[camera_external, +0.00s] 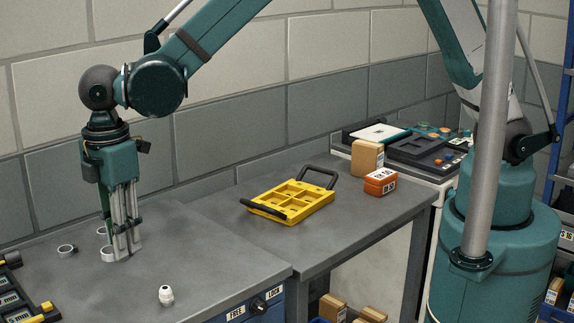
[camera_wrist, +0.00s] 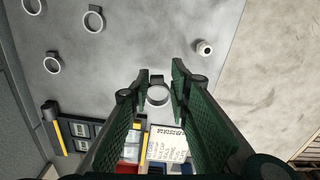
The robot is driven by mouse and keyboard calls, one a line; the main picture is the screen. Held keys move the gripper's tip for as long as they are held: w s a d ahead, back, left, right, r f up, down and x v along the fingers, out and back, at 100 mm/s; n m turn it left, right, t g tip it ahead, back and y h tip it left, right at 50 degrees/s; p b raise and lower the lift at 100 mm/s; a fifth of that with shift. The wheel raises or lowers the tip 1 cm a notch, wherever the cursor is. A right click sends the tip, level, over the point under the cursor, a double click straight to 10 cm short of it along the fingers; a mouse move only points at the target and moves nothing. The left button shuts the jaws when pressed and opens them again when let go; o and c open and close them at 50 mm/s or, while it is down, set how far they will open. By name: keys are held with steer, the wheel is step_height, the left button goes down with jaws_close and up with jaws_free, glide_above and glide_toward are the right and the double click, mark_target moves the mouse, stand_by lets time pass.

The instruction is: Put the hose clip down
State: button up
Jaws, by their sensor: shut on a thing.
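The hose clip (camera_wrist: 157,94), a pale ring with a dark tab, is between the fingertips of my gripper (camera_wrist: 156,90) in the wrist view. In the external view my gripper (camera_external: 122,256) points straight down at the left bench, shut on the clip, with its tips close to the bench top. A pale ring (camera_external: 108,254) shows at the tips there; whether it touches the bench I cannot tell. Other similar rings lie apart on the bench in the wrist view, one (camera_wrist: 52,63) left of the fingers and one (camera_wrist: 93,20) farther up.
A small white fitting (camera_external: 166,295) stands near the bench's front. A black and yellow organiser (camera_external: 12,290) is at the left edge. A yellow tray (camera_external: 292,200) with black handles lies on the bench to the right, near orange and tan boxes. Bare bench (camera_external: 215,250) lies between.

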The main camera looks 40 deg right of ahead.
steer(key=w+d+b, duration=0.2)
steer(key=w+d, duration=0.3)
steer(key=d, duration=1)
steer(key=m+b, duration=0.2)
steer(key=b, duration=0.3)
glide_above(336, 225)
steer(key=shift+d+f, duration=0.1)
steer(key=shift+f, duration=1.75)
steer(key=shift+w+f+b, duration=0.1)
steer(key=shift+f+b, duration=0.5)
steer(key=shift+f, duration=2.35)
steer(key=shift+f, duration=0.1)
